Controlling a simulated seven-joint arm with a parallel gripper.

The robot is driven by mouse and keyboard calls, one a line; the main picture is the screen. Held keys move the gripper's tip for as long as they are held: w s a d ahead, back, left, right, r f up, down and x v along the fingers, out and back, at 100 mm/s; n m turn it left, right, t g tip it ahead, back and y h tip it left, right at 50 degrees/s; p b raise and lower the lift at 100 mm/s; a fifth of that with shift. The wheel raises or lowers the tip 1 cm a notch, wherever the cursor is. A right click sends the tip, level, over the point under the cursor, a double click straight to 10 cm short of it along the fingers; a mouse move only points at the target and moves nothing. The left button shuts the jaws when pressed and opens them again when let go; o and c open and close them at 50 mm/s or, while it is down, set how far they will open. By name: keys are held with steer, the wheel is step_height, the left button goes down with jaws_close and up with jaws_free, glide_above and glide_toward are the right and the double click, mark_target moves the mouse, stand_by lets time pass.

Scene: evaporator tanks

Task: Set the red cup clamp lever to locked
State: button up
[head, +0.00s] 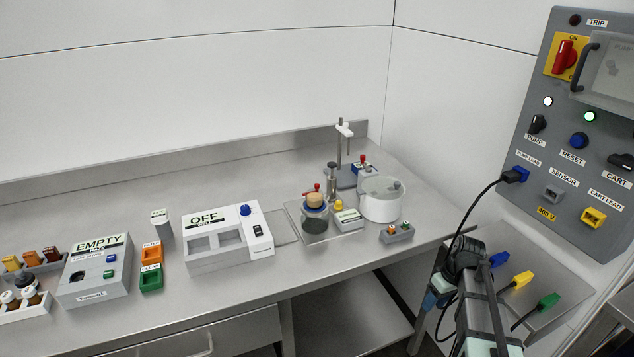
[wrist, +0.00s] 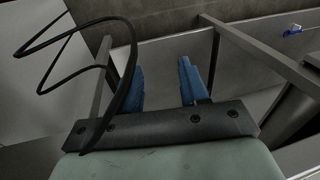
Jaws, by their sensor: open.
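In the head view, a small dark glass cup (head: 314,224) with a blue collar and a tan top stands on a metal tray at the bench's right part. A small red lever (head: 304,192) shows beside its top. Whether this lever stands at locked or not is too small to tell. My gripper (wrist: 164,85) is open and empty in the wrist view, with two blue fingers apart. In the head view my arm is at the lower right, off the bench's front edge and well away from the cup. The wrist view does not show the cup or lever.
A white round pot (head: 381,203), a stand (head: 339,155) and a small grey button box (head: 397,233) crowd the cup's right side. A white OFF unit (head: 228,238) is to its left. A grey control panel (head: 575,135) with a black cable (head: 470,212) rises at right.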

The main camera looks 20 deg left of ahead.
steer(key=shift+n+t, duration=0.3)
steer(key=shift+t, duration=0.3)
steer(key=w+a+r, duration=0.3)
steer(key=r, duration=0.3)
steer(key=w+a+r, duration=0.3)
steer(key=r, duration=0.3)
steer(key=w+a+r, duration=0.2)
steer(key=a+r, duration=0.2)
steer(key=r, duration=0.2)
steer(key=shift+w+r, duration=0.1)
steer(key=shift+w, duration=0.3)
steer(key=w+a+r+m+h, duration=0.1)
steer(key=w+a+r+m, duration=0.1)
steer(key=a+r, duration=0.35)
steer(key=w+a+r+m, duration=0.2)
steer(key=a+r, duration=0.1)
steer(key=a, duration=0.6)
steer(key=m+h, duration=0.1)
steer(key=m, duration=0.5)
glide_toward(317, 184)
step_height(317, 184, down, 8)
steer(key=shift+a+f, duration=0.1)
steer(key=shift+f, duration=0.05)
steer(key=shift+w, duration=0.1)
jaws_close()
